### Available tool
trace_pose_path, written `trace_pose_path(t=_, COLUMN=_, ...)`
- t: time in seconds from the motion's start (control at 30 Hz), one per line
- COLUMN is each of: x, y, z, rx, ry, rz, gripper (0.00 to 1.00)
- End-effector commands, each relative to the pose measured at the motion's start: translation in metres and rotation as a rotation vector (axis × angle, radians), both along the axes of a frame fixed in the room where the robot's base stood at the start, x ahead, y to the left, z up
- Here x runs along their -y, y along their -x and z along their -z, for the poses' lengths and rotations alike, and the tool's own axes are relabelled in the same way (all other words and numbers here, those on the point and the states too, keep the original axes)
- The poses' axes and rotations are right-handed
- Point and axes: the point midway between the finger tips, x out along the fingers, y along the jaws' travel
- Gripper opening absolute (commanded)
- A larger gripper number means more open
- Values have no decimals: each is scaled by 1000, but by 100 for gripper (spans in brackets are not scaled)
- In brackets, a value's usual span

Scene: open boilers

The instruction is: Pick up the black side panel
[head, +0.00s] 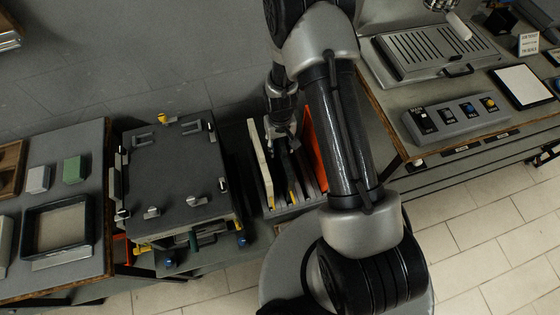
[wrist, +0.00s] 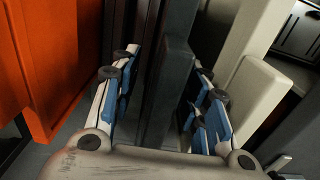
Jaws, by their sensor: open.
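The black side panel (wrist: 172,95) stands upright on edge in the wrist view, between the two fingers of my gripper (wrist: 165,100). The fingers are open, one on each side of it, and I see no clear contact. In the head view my gripper (head: 282,133) is pointed down over the slotted rack (head: 290,206), at the upper end of the dark panel (head: 283,172). My arm hides part of the rack. The panel's lower part is hidden.
An orange panel (head: 316,150) stands to the right and a cream panel (head: 261,165) to the left in the rack; both are close beside my fingers. A dark boxy fixture with clamps (head: 175,175) stands left. A bench with a button box (head: 450,119) is right.

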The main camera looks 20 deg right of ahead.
Motion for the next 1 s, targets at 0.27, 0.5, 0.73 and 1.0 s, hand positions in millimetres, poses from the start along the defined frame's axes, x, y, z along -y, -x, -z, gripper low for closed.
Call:
trace_pose_path(t=0.27, x=0, y=-1, z=3, rx=1, ry=0, rz=0, gripper=40)
trace_pose_path(t=0.5, x=0, y=0, z=3, rx=1, ry=0, rz=0, gripper=24)
trace_pose_path(t=0.73, x=0, y=0, z=3, rx=1, ry=0, rz=0, gripper=8)
trace_pose_path(t=1.0, x=0, y=0, z=3, rx=1, ry=0, rz=0, gripper=0)
